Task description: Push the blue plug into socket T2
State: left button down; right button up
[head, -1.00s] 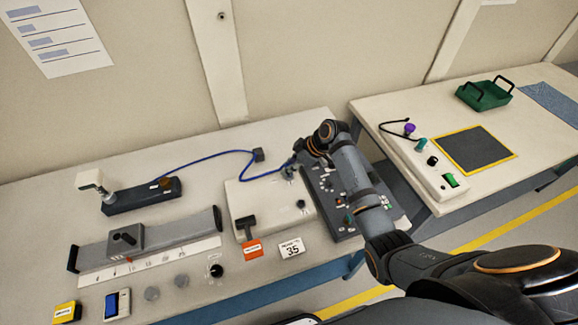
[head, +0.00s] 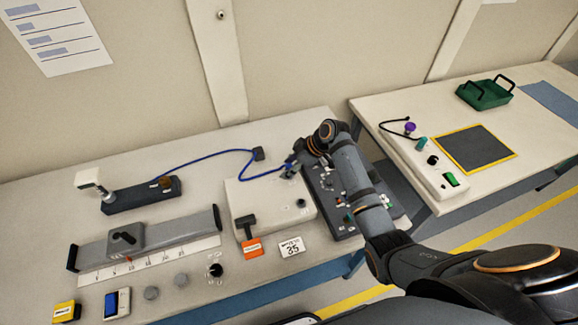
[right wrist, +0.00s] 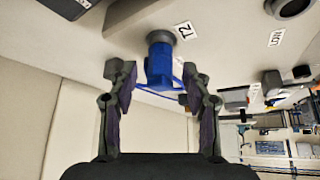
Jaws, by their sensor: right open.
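In the right wrist view the blue plug (right wrist: 160,66) stands with its front end at the grey round socket T2 (right wrist: 160,37), beside the T2 label (right wrist: 184,30). I cannot tell how deep it sits. My right gripper (right wrist: 158,84) is open, its two fingers on either side of the plug's rear with gaps between. In the head view my right gripper (head: 291,169) is at the white panel box (head: 265,215), where the blue cable (head: 215,155) ends; it hides the plug there. My left gripper is not in view.
A dark control box with knobs (head: 325,195) lies right of the white panel, under my right arm. A black lever with an orange tag (head: 252,248) stands at the panel's front left. A slider rail (head: 170,237) lies further left. A second table holds a green tray (head: 484,96).

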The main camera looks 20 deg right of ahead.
jog(key=v, duration=1.2)
